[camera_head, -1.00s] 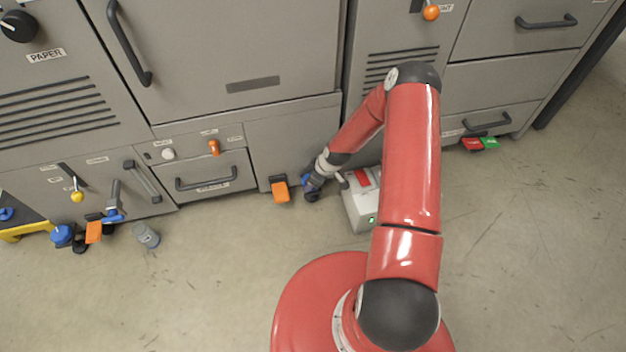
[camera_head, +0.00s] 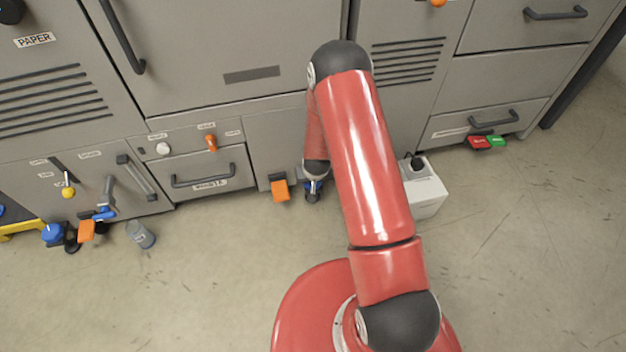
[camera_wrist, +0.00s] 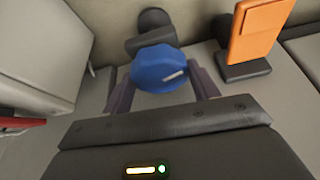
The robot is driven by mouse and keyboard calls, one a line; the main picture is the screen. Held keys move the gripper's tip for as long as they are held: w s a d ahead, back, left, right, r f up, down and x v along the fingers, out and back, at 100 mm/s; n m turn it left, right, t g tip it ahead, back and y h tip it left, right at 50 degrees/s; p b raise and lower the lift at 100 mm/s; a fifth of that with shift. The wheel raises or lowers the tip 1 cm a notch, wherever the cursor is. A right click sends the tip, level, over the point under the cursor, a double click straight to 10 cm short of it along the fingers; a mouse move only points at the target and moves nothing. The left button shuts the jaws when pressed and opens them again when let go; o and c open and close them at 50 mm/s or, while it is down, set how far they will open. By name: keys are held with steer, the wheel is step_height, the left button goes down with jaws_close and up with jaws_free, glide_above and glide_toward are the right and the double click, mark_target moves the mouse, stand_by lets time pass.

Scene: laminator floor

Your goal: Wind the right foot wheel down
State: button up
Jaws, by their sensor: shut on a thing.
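The right foot wheel (camera_head: 314,187) is a small blue wheel low at the cabinet's base, above a dark caster, just right of an orange pedal. My arm partly hides it in the head view. In the wrist view the blue wheel (camera_wrist: 156,68) is large and central, with a pale mark on its top. My gripper (camera_wrist: 163,88) is around it, one dark finger on each side, shut on it. A dark round foot or caster shows beyond the wheel.
The orange pedal (camera_head: 280,190) is close by on the left; it also shows in the wrist view (camera_wrist: 258,35). A white box (camera_head: 428,188) stands on the floor to the right, partly behind my arm. A grey cup (camera_head: 140,234) stands farther left. The front floor is clear.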

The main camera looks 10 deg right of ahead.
steer(key=m, duration=0.2)
steer(key=m+h, duration=0.1)
steer(key=m+h+p, duration=0.1)
steer(key=m, duration=0.1)
steer(key=shift+a+r+m+g, duration=0.15)
steer(key=shift+a+m+g, duration=0.15)
steer(key=shift+g, duration=0.1)
steer(key=m+p, duration=0.1)
steer(key=m, duration=0.1)
steer(key=m+g+h+p, duration=0.1)
steer(key=m+p, duration=0.1)
steer(key=m, duration=0.1)
steer(key=shift+w+h, duration=0.2)
steer(key=shift+h, duration=0.1)
steer(key=shift+g, duration=0.3)
steer(key=o, duration=0.7)
steer(key=p+v, duration=0.1)
steer(key=v, duration=0.6)
steer(key=shift+r, duration=0.2)
